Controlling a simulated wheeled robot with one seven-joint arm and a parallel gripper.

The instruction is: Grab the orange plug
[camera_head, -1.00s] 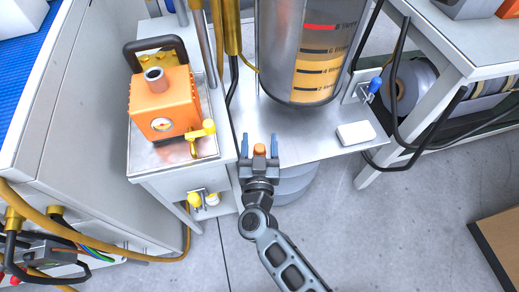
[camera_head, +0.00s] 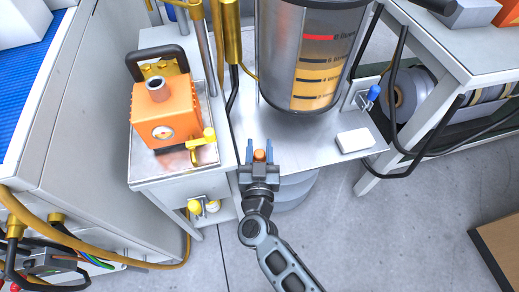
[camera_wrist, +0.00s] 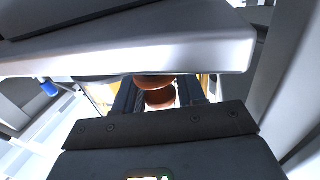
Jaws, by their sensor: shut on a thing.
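The orange plug (camera_head: 259,155) is a small rounded piece between the two blue-grey fingers of my gripper (camera_head: 259,146), at the front edge of the metal shelf. The fingers are shut on it from both sides. In the wrist view the plug (camera_wrist: 159,97) shows as a brownish-orange rounded shape between the dark fingers. Its upper part there is partly cut off by a pale metal edge, and its lower end is hidden behind the gripper body.
A metal tank (camera_head: 318,60) with a yellow level scale stands behind my gripper. An orange box with a gauge (camera_head: 165,115) is to the left. A white block (camera_head: 355,140) lies on the shelf (camera_head: 300,142) to the right. Open floor is at the lower right.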

